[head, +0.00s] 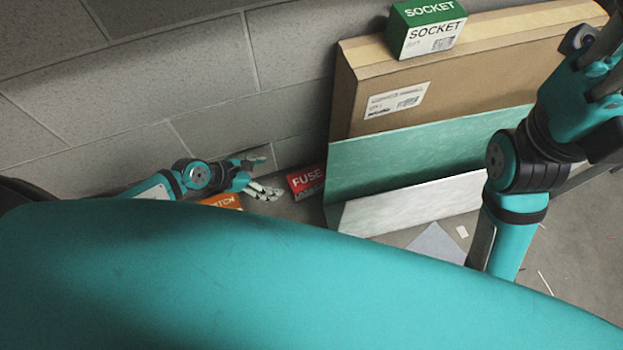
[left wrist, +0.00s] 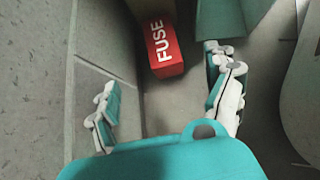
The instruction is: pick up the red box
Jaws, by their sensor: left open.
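The red box (head: 306,180), with FUSE in white letters, stands on the floor near the wall, left of the leaning panels. It also shows in the left wrist view (left wrist: 161,45), at the upper middle. My left gripper (head: 268,177) is open and empty, just left of the red box. In the left wrist view its fingers (left wrist: 165,80) are spread wide, with the box beyond the fingertips and between their lines. My right arm shows at the right edge of the head view; its hand (head: 595,75) is cut off there.
A green panel (head: 420,155), a white panel (head: 410,204) and a large cardboard box (head: 460,75) stand right of the red box. A green-and-white SOCKET box (head: 426,27) sits on top. The block wall (head: 130,90) is close.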

